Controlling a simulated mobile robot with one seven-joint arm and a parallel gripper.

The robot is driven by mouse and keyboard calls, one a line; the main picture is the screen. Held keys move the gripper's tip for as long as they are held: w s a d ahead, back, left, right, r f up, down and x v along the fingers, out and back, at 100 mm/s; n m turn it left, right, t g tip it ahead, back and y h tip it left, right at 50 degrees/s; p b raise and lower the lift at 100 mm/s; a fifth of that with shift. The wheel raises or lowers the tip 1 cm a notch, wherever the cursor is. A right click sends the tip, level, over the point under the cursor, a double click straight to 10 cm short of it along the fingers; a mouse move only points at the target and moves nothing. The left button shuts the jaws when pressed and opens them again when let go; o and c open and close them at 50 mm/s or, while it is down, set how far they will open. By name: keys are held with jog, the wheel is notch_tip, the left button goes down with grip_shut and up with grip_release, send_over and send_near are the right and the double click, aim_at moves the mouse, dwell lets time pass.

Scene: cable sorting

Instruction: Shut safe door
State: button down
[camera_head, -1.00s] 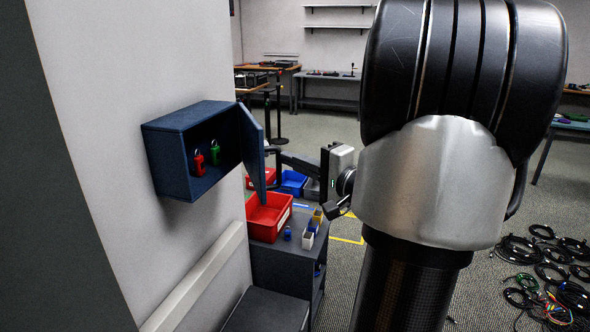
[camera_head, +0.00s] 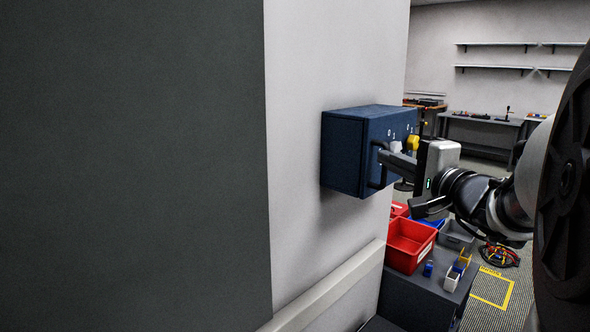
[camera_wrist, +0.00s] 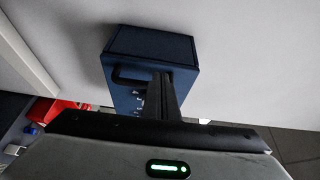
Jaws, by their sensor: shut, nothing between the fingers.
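The blue safe (camera_head: 345,155) is fixed to the light wall, and its door (camera_head: 383,128) looks flush with the box, so the inside is hidden. The door carries a dark handle (camera_head: 377,165) and small knobs, one of them yellow (camera_head: 412,143). My gripper (camera_head: 384,158) is shut and empty, with its fingertips at the door front beside the handle. In the wrist view the safe (camera_wrist: 152,47) is straight ahead, with its handle (camera_wrist: 130,76) left of my shut fingers (camera_wrist: 161,82). I cannot tell whether the fingertips touch the door.
A wall rail (camera_head: 325,297) runs below left. Workbenches (camera_head: 478,130) stand far back.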

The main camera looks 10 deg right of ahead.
jog(key=shift+w+a, duration=0.45)
jog(key=shift+a, duration=0.05)
